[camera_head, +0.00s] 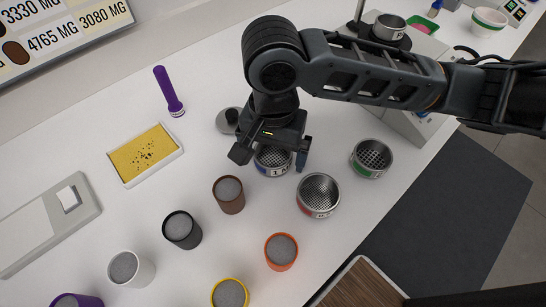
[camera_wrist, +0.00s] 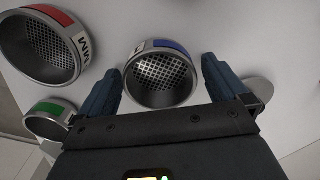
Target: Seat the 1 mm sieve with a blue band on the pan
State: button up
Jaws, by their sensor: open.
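The sieve with a blue band (camera_head: 273,170) is a short steel cup with a mesh floor, standing on the white table; its white label is only partly readable. It also shows in the wrist view (camera_wrist: 163,97). My gripper (camera_head: 271,157) is open above it, with one finger at each side of the sieve in the wrist view (camera_wrist: 161,72); I cannot tell whether they touch it. A steel vessel, seemingly the pan (camera_head: 389,28), with a label beginning with P, stands on the grey machine at the top right.
A red-banded sieve (camera_head: 318,196) and a green-banded sieve (camera_head: 371,158) stand close to the right. A brown jar (camera_head: 229,195) and several other jars stand at the front. A knobbed lid (camera_head: 227,121) lies behind my gripper. A yellow tray (camera_head: 147,157) lies left.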

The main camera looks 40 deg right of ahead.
jog(key=shift+c, duration=0.4)
jog(key=c, duration=1)
jog(key=shift+o, duration=0.2)
jog(key=shift+r, duration=0.15)
